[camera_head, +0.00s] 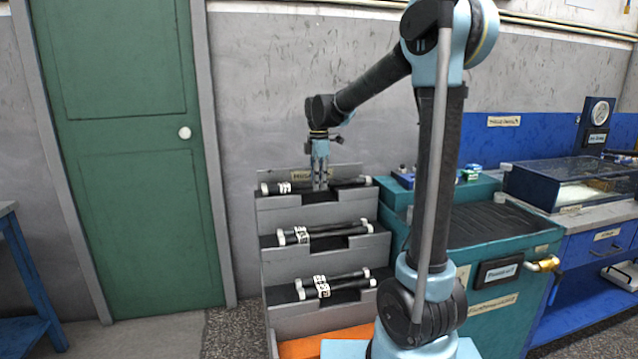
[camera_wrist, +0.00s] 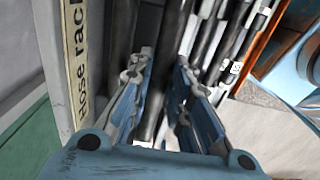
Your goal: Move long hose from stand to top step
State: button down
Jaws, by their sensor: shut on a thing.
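The grey stepped hose rack (camera_head: 318,210) stands against the wall and has three steps. My gripper (camera_head: 320,186) points straight down at the top step, with its fingers around a long black hose (camera_head: 345,184). The hose lies across that step, with white ends and a black-and-white label near its left end. In the wrist view, my gripper (camera_wrist: 160,85) has a finger on either side of the dark hose (camera_wrist: 154,108). I cannot tell whether a second hose lies beside it on the top step, or whether the held one touches the step.
Black hoses with white ends lie on the middle step (camera_head: 325,234) and the lower step (camera_head: 335,284). An orange surface (camera_head: 325,340) is below. A teal workbench (camera_head: 500,270) stands close on the right. A green door (camera_head: 130,150) and open floor are on the left.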

jog(key=shift+f, duration=0.55)
jog(key=c, duration=1.4)
grip_release()
notch_tip(320, 180, up, 12)
jog(key=shift+f, duration=0.1)
jog(key=s+d+f+m+t, duration=0.1)
jog(key=s+d+f+m, duration=0.7)
jog(key=s, duration=0.4)
jog(key=s+d+f+m, duration=0.7)
jog(key=s+d, duration=0.3)
jog(key=s, duration=0.2)
jog(key=s+d+f+m, duration=0.1)
jog(key=s+f+m, duration=0.1)
jog(key=f, duration=0.1)
jog(key=s+d+f+m, duration=0.1)
jog(key=s+f+m, duration=0.1)
jog(key=s+f, duration=0.1)
jog(key=s+d+f+m+t, duration=0.1)
jog(key=s+f+m, duration=0.1)
jog(key=f, duration=0.2)
jog(key=shift+s+d, duration=0.2)
jog(key=shift+s, duration=0.15)
